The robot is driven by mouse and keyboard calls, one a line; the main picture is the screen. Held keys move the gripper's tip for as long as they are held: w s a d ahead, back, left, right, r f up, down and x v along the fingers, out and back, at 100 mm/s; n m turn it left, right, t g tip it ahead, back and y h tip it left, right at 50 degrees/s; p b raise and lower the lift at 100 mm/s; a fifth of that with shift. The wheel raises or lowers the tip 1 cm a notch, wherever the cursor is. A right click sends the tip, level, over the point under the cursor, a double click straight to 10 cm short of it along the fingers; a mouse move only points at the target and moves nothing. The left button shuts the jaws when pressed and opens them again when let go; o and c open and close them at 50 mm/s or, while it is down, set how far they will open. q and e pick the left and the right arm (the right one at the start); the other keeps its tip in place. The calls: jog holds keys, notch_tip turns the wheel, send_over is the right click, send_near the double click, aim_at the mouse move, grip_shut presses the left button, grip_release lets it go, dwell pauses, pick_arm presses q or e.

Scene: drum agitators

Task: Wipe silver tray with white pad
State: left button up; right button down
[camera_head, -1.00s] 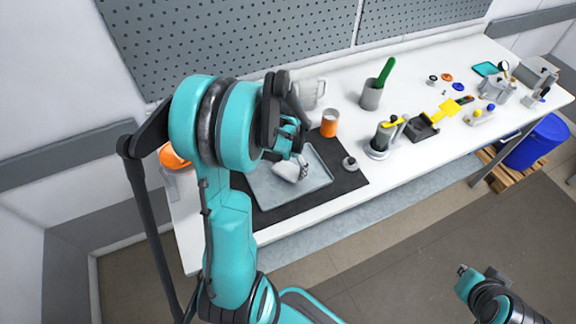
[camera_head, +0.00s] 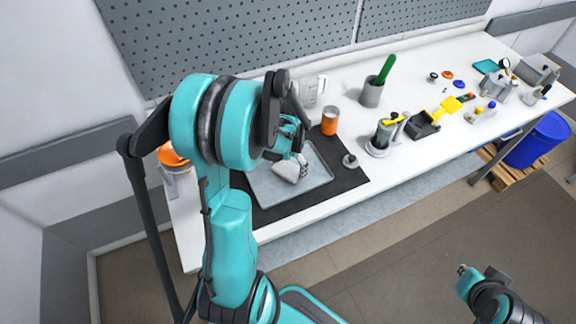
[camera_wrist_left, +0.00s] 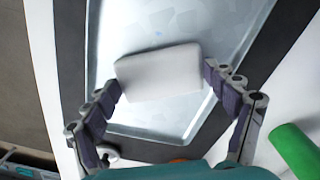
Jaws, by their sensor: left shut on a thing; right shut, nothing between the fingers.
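The silver tray (camera_head: 272,192) lies on a black mat (camera_head: 345,178) at the left part of the white table. My left gripper (camera_head: 300,158) is above the tray and shut on the white pad (camera_head: 287,171). In the left wrist view the white pad (camera_wrist_left: 159,72) sits between the two fingers, over the silver tray (camera_wrist_left: 160,118). I cannot tell for sure whether the pad touches the tray. Faint bluish patches show on the tray beyond the pad. My right gripper (camera_head: 463,270) is shut and empty, low at the right, away from the table.
An orange cup (camera_head: 329,121) and a clear jug (camera_head: 312,90) stand behind the mat. A small weight-like piece (camera_head: 350,161) is at the mat's right edge. A grey holder (camera_head: 371,93) with a green handle stands further back. Several tools fill the table's right part.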

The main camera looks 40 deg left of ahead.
pick_arm(q)
jog(key=shift+f+b, duration=0.4)
jog(key=shift+f, duration=0.05)
jog(key=shift+a, duration=0.1)
jog(key=shift+w+a+r, duration=0.1)
jog(key=shift+w+a, duration=0.3)
jog(key=shift+a, duration=0.35)
jog(key=shift+w+a, duration=0.35)
jog(key=shift+a, duration=0.35)
jog(key=shift+a+b, duration=0.1)
jog(key=shift+b, duration=0.3)
jog(key=shift+s+d+f, duration=0.1)
jog(key=shift+s+d, duration=0.35)
jog(key=shift+d, duration=0.4)
jog(key=shift+s+d+f, duration=0.1)
jog(key=shift+s+d, duration=0.3)
jog(key=shift+d, duration=0.45)
jog(key=shift+s+a+r, duration=0.1)
jog(key=shift+a, duration=0.05)
